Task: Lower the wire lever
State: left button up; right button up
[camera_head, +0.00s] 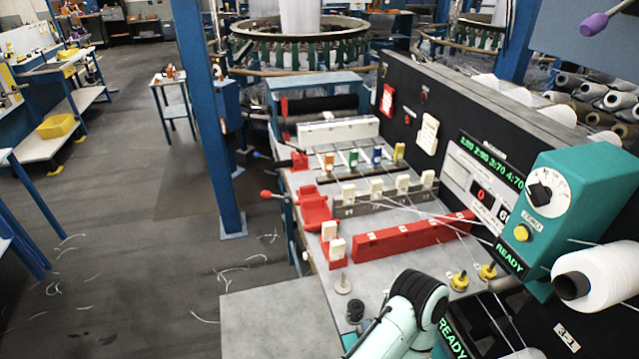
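Several levers show on and around the loom's grey table, and I cannot tell for sure which is the wire lever. A lever with a red knob (266,194) sticks out to the left from the table's left edge. A lever with a blue knob (257,154) sticks out farther back on the same side. A purple-handled lever (595,24) hangs at the top right, tilted. Part of my own teal and black arm shows at the bottom, over the table's near edge. Neither of my grippers is in view.
A red bar (415,238) and rows of white blocks (376,188) sit on the grey table. A teal dial box (570,205) and a white thread spool (600,275) stand at right. A blue post (205,110) rises at left. The floor left of it is mostly open.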

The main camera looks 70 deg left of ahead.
aim_at(265, 194)
jog(key=k, duration=0.75)
jog(key=k+u, duration=0.15)
jog(key=u, duration=0.2)
jog(key=k+u, duration=0.3)
jog(key=j+u, duration=0.15)
jog(key=u, duration=0.2)
jog(key=i+u, duration=0.1)
jog(key=u, duration=0.35)
jog(key=i+u, duration=0.15)
jog(key=u, duration=0.3)
jog(key=i+u, duration=0.1)
jog(key=u, duration=0.35)
jog(key=i+l, duration=0.2)
jog(key=k+j+z, duration=0.1)
jog(key=j+z, duration=0.2)
jog(key=j, duration=0.55)
jog(key=j+z, duration=0.3)
jog(key=j, duration=0.7)
jog(key=i+j, duration=0.15)
jog(key=i, duration=0.3)
jog(key=i+j+u, duration=0.15)
jog(key=i, duration=0.3)
jog(key=i+j, duration=0.15)
jog(key=i, duration=0.3)
jog(key=i+l+u, duration=0.2)
jog(key=i+j, duration=0.05)
jog(key=j, duration=0.05)
